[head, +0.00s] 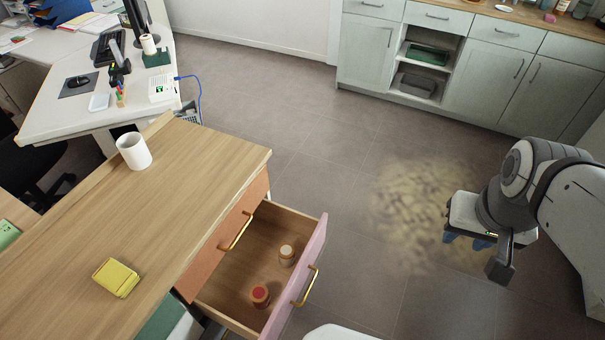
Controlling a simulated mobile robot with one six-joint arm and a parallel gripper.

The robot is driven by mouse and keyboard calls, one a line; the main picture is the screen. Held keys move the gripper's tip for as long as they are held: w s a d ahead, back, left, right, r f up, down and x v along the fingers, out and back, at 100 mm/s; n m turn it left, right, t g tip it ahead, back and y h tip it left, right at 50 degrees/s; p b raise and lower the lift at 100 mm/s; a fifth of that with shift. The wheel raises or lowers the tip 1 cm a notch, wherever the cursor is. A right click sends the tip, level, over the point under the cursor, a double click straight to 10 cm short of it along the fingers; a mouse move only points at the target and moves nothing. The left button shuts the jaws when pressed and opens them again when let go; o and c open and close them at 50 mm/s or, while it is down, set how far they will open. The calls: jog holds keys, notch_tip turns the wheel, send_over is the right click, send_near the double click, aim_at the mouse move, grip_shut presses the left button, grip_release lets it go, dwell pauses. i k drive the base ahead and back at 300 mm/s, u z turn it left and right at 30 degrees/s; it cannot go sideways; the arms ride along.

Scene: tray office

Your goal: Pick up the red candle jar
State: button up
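The red candle jar (260,296) stands in the open drawer (237,284), near its front end. It shows a red top and a tan or amber body. A second, similar jar with a pale top (287,255) stands in the same drawer, farther back and to the right. My gripper (466,240) is over the floor at the right, well away from the drawer. Its blue fingertips point down and look spread apart, with nothing seen between them.
The drawer's pink front (300,275) has a brass handle. The wooden cabinet top (150,215) beside it carries a white mug (134,151) and a yellow item (116,278). A desk (50,115) stands behind left, green cabinets (490,75) at the back.

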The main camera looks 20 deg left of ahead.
aim_at(259, 295)
jog(key=z, duration=0.1)
jog(key=k, duration=1)
jog(key=u, duration=0.6)
jog(key=i, duration=1)
jog(key=u, duration=0.05)
